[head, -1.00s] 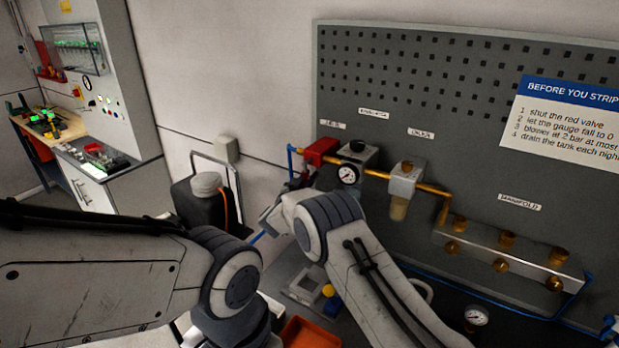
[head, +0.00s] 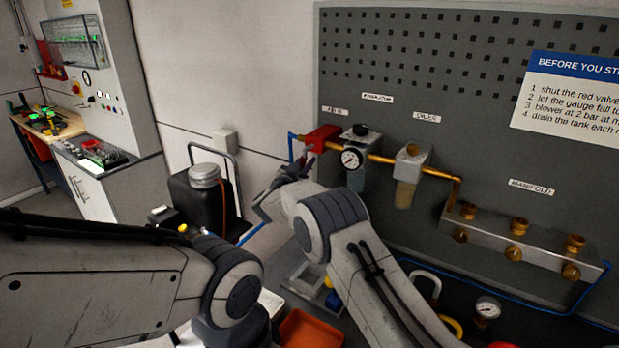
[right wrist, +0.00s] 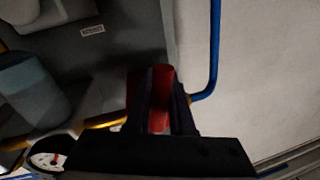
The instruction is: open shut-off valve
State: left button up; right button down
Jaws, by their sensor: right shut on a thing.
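The red shut-off valve (head: 322,138) sits at the left end of the brass pipe on the grey panel, where the blue hose comes in. My right gripper (head: 298,166) reaches up to it from below left. In the right wrist view the two dark fingers of my right gripper (right wrist: 162,98) are shut on the red valve handle (right wrist: 160,102), with red showing between and beside them. The fingers hide part of the handle. My left arm crosses the lower left of the head view; its gripper is not in view.
A pressure gauge (head: 352,158) and a bowl unit (head: 409,175) follow along the pipe to the right. A manifold (head: 520,240) is farther right. A black canister (head: 198,200) stands left of my right gripper. A blue hose (right wrist: 213,50) runs close beside the valve.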

jog(key=m+b, duration=0.1)
jog(key=a+m+b, duration=0.1)
jog(key=b, duration=0.1)
jog(key=shift+w+h, duration=0.25)
jog(key=shift+h, duration=0.05)
pick_arm(q)
notch_tip(320, 180, down, 6)
jog(key=b, duration=0.1)
jog(key=shift+b, duration=0.4)
pick_arm(e)
jog(key=shift+w+a+r+m, duration=0.15)
jog(key=shift+r+m, duration=0.05)
jog(key=shift+m, duration=0.35)
jog(key=shift+w+a+r+m, duration=0.1)
jog(key=shift+a+r+m, duration=0.1)
jog(key=shift+m, duration=0.35)
pick_arm(q)
jog(key=shift+f, duration=0.15)
pick_arm(e)
jog(key=shift+r, duration=0.1)
jog(key=c, duration=0.8)
grip_release()
jog(key=shift+s, duration=0.1)
pick_arm(q)
notch_tip(320, 180, down, 4)
jog(key=b, duration=0.4)
pick_arm(e)
jog(key=v, duration=1)
jog(key=shift+s+f, duration=0.15)
jog(key=shift+f, duration=0.05)
